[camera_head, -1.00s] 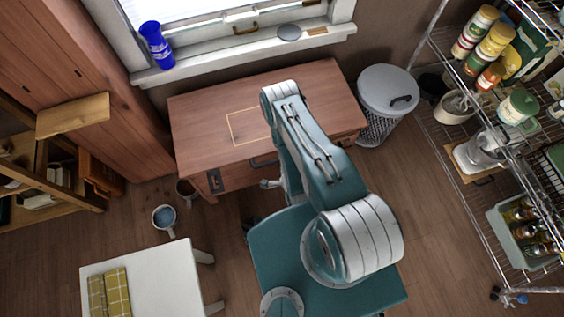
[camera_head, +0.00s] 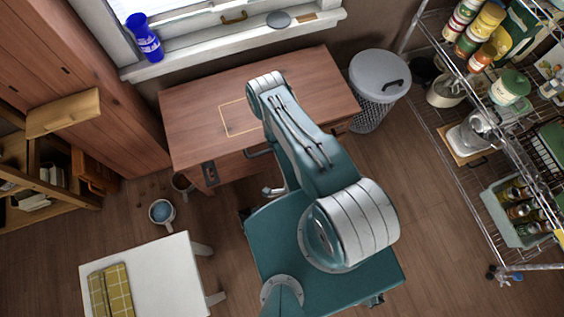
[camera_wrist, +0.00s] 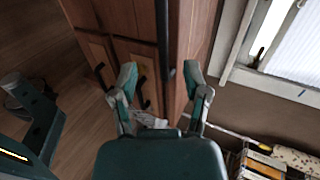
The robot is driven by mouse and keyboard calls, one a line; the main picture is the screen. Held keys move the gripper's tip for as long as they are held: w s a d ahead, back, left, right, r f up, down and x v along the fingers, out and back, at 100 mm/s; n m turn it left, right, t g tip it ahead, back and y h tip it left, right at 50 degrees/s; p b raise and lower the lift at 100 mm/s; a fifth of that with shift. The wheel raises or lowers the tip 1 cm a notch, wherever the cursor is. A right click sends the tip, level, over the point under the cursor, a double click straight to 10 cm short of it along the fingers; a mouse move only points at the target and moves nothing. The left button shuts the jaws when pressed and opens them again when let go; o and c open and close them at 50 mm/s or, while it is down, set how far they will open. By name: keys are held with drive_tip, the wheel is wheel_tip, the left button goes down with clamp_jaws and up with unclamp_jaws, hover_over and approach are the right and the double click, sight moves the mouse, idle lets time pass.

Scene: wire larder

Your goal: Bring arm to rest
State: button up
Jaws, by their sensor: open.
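My gripper (camera_wrist: 160,82) shows in the wrist view with its two teal fingers spread apart and nothing between them. Beyond the fingers is a wooden cabinet (camera_wrist: 138,22) with dark handles, apart from the fingertips as far as I can tell. In the head view my teal and white arm (camera_head: 310,145) is bent above my body and reaches over the front of the wooden desk (camera_head: 205,115). I cannot make out the gripper itself in the head view.
A blue cup (camera_head: 145,37) stands on the windowsill (camera_head: 205,53). A lidded bin (camera_head: 379,85) is right of the desk. A loaded wire rack (camera_head: 480,215) stands at right. A white stool (camera_head: 150,250) with a checked cloth (camera_head: 110,290) and a mug (camera_head: 162,211) are at left.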

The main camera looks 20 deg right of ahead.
idle(0.5)
drive_tip(key=w+r, duration=0.1)
drive_tip(key=w, duration=0.2)
drive_tip(key=w+r+n, duration=0.1)
drive_tip(key=w+r, duration=0.1)
drive_tip(key=w, duration=0.1)
drive_tip(key=w+r+n, duration=0.1)
drive_tip(key=w+r, duration=0.1)
drive_tip(key=w, duration=0.1)
drive_tip(key=shift+w+a+r+g, duration=0.25)
drive_tip(key=shift+w+a+g, duration=0.05)
drive_tip(key=shift+w+g, duration=0.1)
drive_tip(key=w+r+n+g, duration=0.1)
drive_tip(key=w+r+n, duration=0.2)
drive_tip(key=w+r, duration=0.8)
drive_tip(key=s+r+n+g, duration=0.25)
drive_tip(key=r+n, duration=0.35)
drive_tip(key=r, duration=1.7)
drive_tip(key=s+r+n+g, duration=0.1)
drive_tip(key=s+r+n, duration=0.2)
drive_tip(key=s+r, duration=0.6)
drive_tip(key=s+d+r+n+g, duration=0.1)
drive_tip(key=s+r+n, duration=0.3)
drive_tip(key=s+r, duration=0.5)
drive_tip(key=s, duration=0.6)
drive_tip(key=shift+d, duration=0.25)
